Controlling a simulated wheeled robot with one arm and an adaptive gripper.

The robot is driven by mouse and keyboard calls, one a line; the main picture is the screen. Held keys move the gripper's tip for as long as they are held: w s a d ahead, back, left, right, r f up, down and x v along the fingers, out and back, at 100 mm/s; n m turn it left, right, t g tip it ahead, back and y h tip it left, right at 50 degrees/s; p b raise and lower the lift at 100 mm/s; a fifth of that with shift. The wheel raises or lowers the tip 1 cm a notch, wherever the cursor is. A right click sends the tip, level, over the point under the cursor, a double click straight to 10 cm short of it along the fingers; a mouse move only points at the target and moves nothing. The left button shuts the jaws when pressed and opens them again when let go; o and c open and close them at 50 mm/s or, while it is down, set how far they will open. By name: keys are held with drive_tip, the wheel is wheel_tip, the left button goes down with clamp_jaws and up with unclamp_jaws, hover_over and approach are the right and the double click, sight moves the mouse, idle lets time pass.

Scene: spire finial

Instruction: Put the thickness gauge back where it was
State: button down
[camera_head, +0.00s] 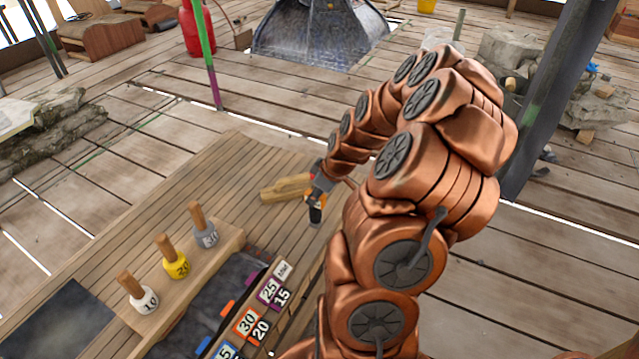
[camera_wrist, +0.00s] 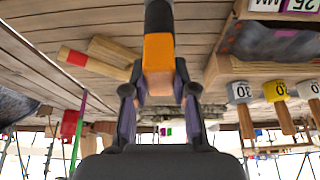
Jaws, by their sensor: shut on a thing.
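My gripper (camera_head: 318,190) is shut on a black and orange tool (camera_head: 315,214), which looks to be the thickness gauge. It hangs black end down above the plank bench. In the wrist view the tool's orange part (camera_wrist: 158,65) sits between my two fingers (camera_wrist: 159,98), its dark end pointing away. A dark cloth tray (camera_head: 215,295) lies on the bench, with coloured tabs and number labels (camera_head: 268,292) along its right side. Whether it has an empty place for the tool, I cannot tell.
A wooden block holds three wood-handled weights: white 10 (camera_head: 140,297), yellow 20 (camera_head: 175,262) and grey 30 (camera_head: 203,232). A dark slab (camera_head: 48,318) is at lower left.

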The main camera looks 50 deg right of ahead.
drive_tip(key=w+d+f+b, duration=0.2)
drive_tip(key=w+d+f, duration=0.2)
drive_tip(key=w+d, duration=0.2)
drive_tip(key=shift+w+d+f, duration=0.25)
drive_tip(key=shift+d, duration=1.1)
drive_tip(key=shift+f, duration=0.15)
drive_tip(key=c, duration=0.9)
unclamp_jaws()
drive_tip(key=shift+c, duration=0.2)
